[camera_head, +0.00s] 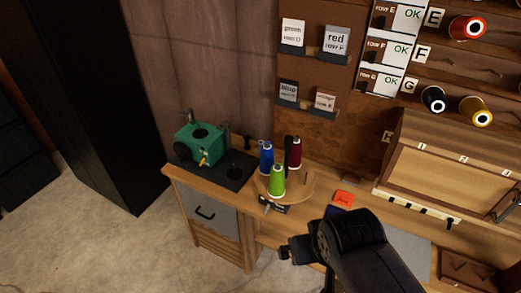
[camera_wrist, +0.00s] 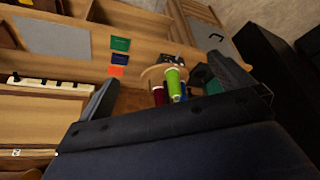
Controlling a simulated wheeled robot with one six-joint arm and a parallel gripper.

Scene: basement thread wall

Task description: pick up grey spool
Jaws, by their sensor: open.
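I cannot make out a clearly grey spool in either view. A round wooden stand (camera_head: 299,190) on the bench holds a blue spool (camera_head: 266,158), a lime green spool (camera_head: 277,181) and a dark red spool (camera_head: 295,152); a dark upright shape between them is unclear. My gripper (camera_wrist: 165,70) is open and empty, apart from the spools. In the head view my dark arm is right of and in front of the stand.
A green machine (camera_head: 201,142) stands on a black mat left of the stand. A wooden cabinet (camera_head: 445,165) stands right. Wall pegs hold a red-orange spool (camera_head: 467,28), a navy spool (camera_head: 433,98) and a yellow-orange spool (camera_head: 476,110). An orange card (camera_head: 344,198) lies on the bench.

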